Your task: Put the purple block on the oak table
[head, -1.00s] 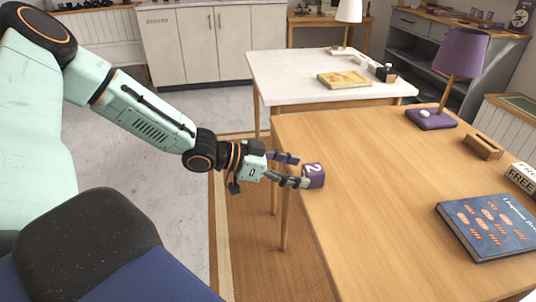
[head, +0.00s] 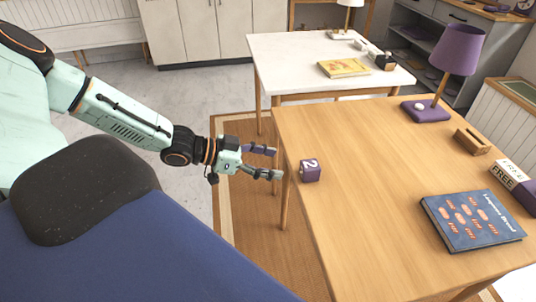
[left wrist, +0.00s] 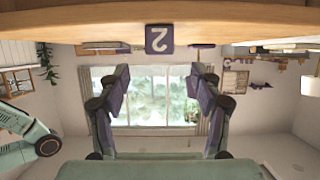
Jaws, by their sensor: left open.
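The purple block (head: 310,171), marked with a white 2, sits on the oak table (head: 390,185) close to its left edge. In the left wrist view the block (left wrist: 159,39) shows upside down against the table's edge (left wrist: 240,22). My left gripper (head: 278,162) is open and empty, just left of the block and apart from it, near the table's edge. In the left wrist view its two fingers (left wrist: 160,85) are spread wide with nothing between them. My right gripper is not in view.
On the oak table stand a purple lamp (head: 452,60), a wooden holder (head: 473,141), a blue book (head: 470,222) and a lettered block (head: 510,174). A white table (head: 300,55) with a yellow book (head: 344,67) stands behind. The oak table's middle is clear.

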